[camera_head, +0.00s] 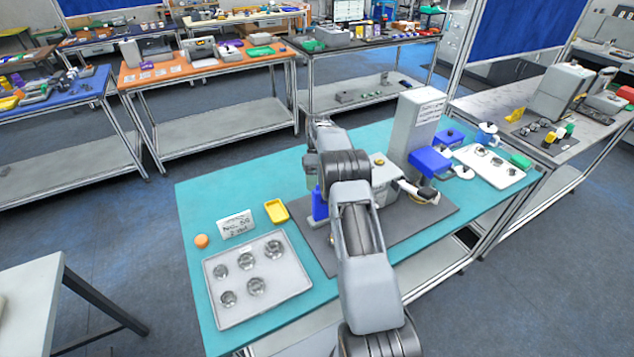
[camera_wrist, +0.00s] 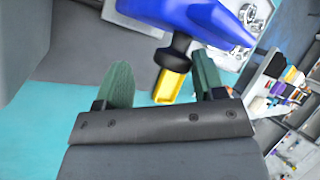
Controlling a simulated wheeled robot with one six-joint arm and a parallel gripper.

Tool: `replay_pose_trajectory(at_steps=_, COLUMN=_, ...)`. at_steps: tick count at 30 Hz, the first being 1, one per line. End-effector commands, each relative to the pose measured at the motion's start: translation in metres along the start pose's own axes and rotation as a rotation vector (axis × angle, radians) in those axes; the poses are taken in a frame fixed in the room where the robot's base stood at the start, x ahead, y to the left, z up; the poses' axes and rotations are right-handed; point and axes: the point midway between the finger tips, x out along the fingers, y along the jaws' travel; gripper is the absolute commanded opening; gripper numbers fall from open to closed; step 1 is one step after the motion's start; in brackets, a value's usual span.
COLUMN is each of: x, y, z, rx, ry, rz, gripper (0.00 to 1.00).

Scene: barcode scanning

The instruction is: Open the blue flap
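Nothing is held. In the head view my fingers are hidden behind my arm.
A tall grey box (camera_head: 413,125), blue boxes (camera_head: 430,161) and a white tray (camera_head: 508,174) stand right.

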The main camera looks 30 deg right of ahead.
Motion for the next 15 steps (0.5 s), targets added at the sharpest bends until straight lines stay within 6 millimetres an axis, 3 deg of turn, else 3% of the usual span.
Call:
replay_pose_trajectory(at_steps=7, x=0.002, y=-0.001, z=-0.001, rx=0.000, ry=-0.005, rz=-0.006, gripper=0.61)
replay_pose_trajectory(at_steps=15, x=-0.026, y=-0.023, z=0.013, rx=0.002, ry=0.000, rz=-0.001, gripper=0.61)
